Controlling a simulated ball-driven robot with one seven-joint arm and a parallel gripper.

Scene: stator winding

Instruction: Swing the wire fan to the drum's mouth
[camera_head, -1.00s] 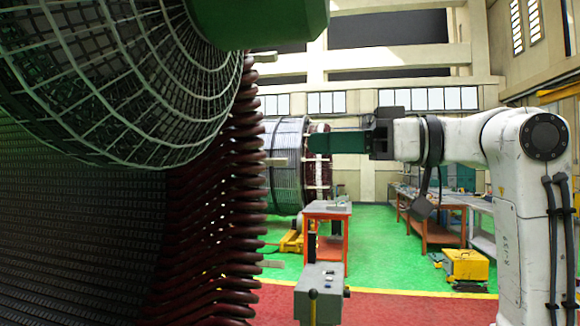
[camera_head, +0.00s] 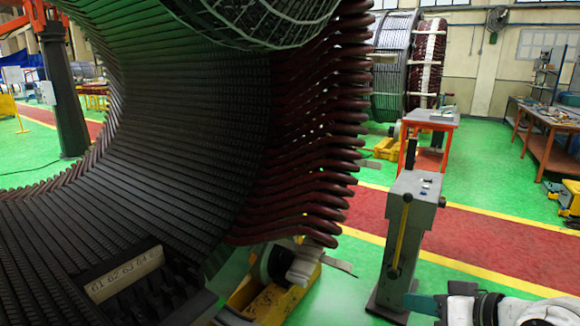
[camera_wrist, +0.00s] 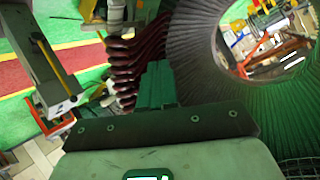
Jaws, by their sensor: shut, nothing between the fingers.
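The wire fan (camera_head: 265,22) is a round pale wire cage, cut off by the top edge of the head view. It overlaps the upper inside of the drum in the picture; I cannot tell the gap between them. A bit of wire mesh also shows at the bottom right of the wrist view (camera_wrist: 301,168). The drum (camera_head: 190,130) is a big dark slotted ring with red-brown coil ends (camera_head: 318,150) at its right rim. My gripper (camera_head: 424,303) is low at the right, apart from the drum. In the wrist view its green fingers (camera_wrist: 157,84) are together and empty.
A grey box on a post (camera_head: 410,205) stands right of the coil ends. Behind it is an orange table (camera_head: 428,121) and another wound drum (camera_head: 392,65). A workbench (camera_head: 550,120) stands far right. Green and red floor between is open.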

